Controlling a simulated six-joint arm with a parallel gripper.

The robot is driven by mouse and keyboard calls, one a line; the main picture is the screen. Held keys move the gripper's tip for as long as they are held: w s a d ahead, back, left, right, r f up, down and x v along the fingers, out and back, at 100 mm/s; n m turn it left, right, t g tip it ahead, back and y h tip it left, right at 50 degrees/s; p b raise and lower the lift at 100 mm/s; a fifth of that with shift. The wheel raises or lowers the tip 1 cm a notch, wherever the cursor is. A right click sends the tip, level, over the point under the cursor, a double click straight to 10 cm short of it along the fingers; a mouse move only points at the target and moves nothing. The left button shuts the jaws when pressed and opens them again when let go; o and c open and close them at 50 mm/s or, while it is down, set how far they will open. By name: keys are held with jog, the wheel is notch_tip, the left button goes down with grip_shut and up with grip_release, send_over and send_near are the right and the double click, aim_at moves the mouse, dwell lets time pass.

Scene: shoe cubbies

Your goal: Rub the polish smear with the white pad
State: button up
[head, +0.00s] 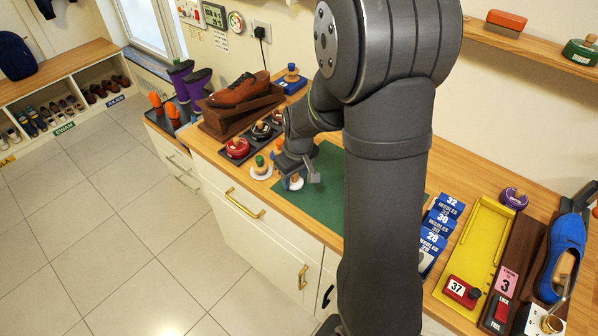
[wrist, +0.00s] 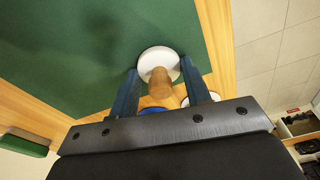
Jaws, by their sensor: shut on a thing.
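My gripper (wrist: 163,88) is shut on the wooden knob of a round white pad (wrist: 158,60). The pad is at the edge of the green mat, close over it or touching it; I cannot tell which. In the head view the pad (head: 296,184) shows under my gripper (head: 300,177) at the mat's left end. A faint dark patch (wrist: 103,42) on the green mat (wrist: 60,60) in the wrist view may be the polish smear or a shadow. In the head view my arm covers part of the mat (head: 318,205), and no smear shows clearly.
A pad with a green knob (head: 260,168) stands just left of my gripper. Polish tins (head: 238,147) and a brown shoe (head: 240,90) on a wooden stand are behind. Blue insole packs (head: 440,225) and a yellow tray (head: 474,245) lie to the right.

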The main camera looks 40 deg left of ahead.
aim_at(287, 192)
jog(key=s, duration=0.3)
jog(key=shift+s, duration=0.15)
notch_tip(287, 192, up, 8)
dwell(0.6)
jog(key=shift+r, duration=0.1)
